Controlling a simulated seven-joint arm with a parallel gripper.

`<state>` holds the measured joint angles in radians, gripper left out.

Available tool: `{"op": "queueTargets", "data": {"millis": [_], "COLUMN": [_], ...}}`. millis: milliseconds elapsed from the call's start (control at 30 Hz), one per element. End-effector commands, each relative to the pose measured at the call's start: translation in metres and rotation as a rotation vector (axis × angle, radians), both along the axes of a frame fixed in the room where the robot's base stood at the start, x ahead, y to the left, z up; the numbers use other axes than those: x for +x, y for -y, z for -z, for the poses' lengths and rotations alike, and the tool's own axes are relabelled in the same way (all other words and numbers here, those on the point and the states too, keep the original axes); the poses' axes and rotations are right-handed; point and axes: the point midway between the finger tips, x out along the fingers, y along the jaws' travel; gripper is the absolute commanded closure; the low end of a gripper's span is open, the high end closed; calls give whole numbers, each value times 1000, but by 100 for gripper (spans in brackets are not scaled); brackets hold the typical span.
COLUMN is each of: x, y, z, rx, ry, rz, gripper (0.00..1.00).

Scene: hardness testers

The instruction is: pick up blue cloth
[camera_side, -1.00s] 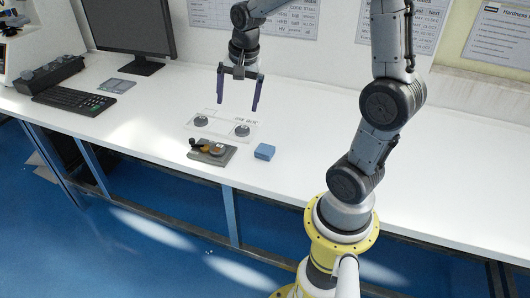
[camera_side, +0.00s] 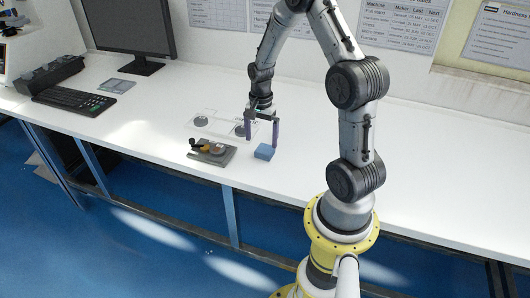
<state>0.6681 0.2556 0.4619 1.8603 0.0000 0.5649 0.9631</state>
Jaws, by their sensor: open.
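The blue cloth (camera_side: 264,152) is a small folded blue block lying on the white table near its front edge. My gripper (camera_side: 262,144) points down with its two dark purple fingers apart. The fingertips are just above or behind the cloth, one to its upper left and one to its upper right. I cannot tell whether a finger touches it. Nothing is held between the fingers.
A dark tray with small parts (camera_side: 212,152) lies just left of the cloth. A pale plate with round discs (camera_side: 202,121) lies behind it, partly hidden by my gripper. A keyboard (camera_side: 74,101) and a monitor (camera_side: 130,28) stand at the left. The table's right side (camera_side: 440,170) is clear.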

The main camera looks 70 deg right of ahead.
Motion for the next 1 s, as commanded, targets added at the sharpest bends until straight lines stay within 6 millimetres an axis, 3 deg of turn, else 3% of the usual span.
{"op": "queueTargets", "data": {"millis": [433,733,1000], "x": [-7,-6,-6], "y": [1,1,1], "z": [49,54,53], "rx": [1,-1,-1], "ry": [-2,2,1], "rz": [0,0,0], "gripper": [0,0,47]}}
